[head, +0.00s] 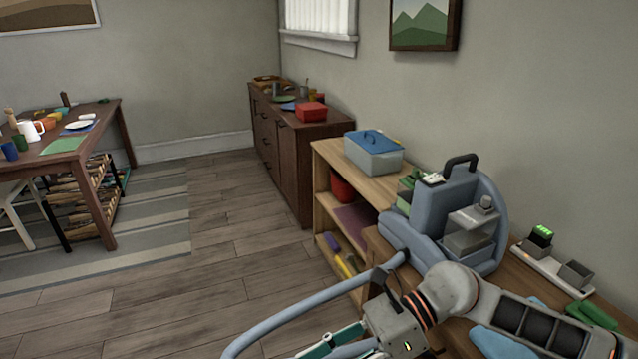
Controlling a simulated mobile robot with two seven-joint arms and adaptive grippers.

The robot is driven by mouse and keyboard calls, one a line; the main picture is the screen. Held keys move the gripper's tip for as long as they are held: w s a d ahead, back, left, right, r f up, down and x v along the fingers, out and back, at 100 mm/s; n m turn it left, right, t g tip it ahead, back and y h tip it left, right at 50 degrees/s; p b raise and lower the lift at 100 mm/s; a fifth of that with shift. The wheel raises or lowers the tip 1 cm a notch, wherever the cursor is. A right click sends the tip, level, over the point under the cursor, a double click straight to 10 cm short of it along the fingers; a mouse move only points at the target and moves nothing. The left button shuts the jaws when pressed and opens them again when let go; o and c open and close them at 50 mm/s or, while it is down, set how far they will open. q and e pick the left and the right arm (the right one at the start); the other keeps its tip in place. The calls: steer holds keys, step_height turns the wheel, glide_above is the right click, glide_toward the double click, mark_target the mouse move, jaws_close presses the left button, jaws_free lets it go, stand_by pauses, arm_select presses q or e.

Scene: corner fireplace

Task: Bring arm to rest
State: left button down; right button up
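My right arm comes in from the lower right, over the wooden desk. My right gripper (330,345) is at the bottom edge, low and in front of the desk, pointing left. Only part of its pale and teal finger links shows; the rest is cut off by the frame, so I cannot tell whether it is open or shut. A blue-grey curved bar or hose (300,312) passes right beside the gripper; whether they touch is unclear. My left gripper is not in view.
A blue-grey machine with a black handle (460,212) stands on the desk behind my arm. A charger-like tray (552,270) and green item (592,316) lie right. A wooden shelf (330,155) stands beyond.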

steer(key=w+a+r+m+t+y, duration=0.3)
steer(key=a+r+m+t+y, duration=0.4)
steer(key=m, duration=0.5)
steer(key=w+d+f+m+t+h, duration=0.35)
steer(key=d+m+t, duration=0.2)
steer(key=m, duration=0.45)
steer(key=w+d+f+m+t+h, duration=0.2)
steer(key=w+d+f+m+t, duration=0.25)
steer(key=m+t, duration=0.35)
steer(key=s+d+f+m+g+h, duration=0.1)
steer(key=s+d+f+m+h, duration=0.2)
steer(key=d+f+m+h, duration=0.8)
steer(key=s+d+f+m+g, duration=0.2)
steer(key=s+d+f+m, duration=0.1)
steer(key=f, duration=0.5)
steer(key=s+d+f+m+g, duration=0.2)
steer(key=s+f+m, duration=0.3)
steer(key=s+f, duration=0.3)
steer(key=shift+d+f+h, duration=0.35)
steer(key=shift+d+f, duration=0.1)
steer(key=shift+d, duration=0.25)
steer(key=shift+s+g, duration=0.1)
steer(key=shift+g, duration=0.15)
steer(key=shift+c, duration=1.3)
steer(key=shift+d, duration=0.1)
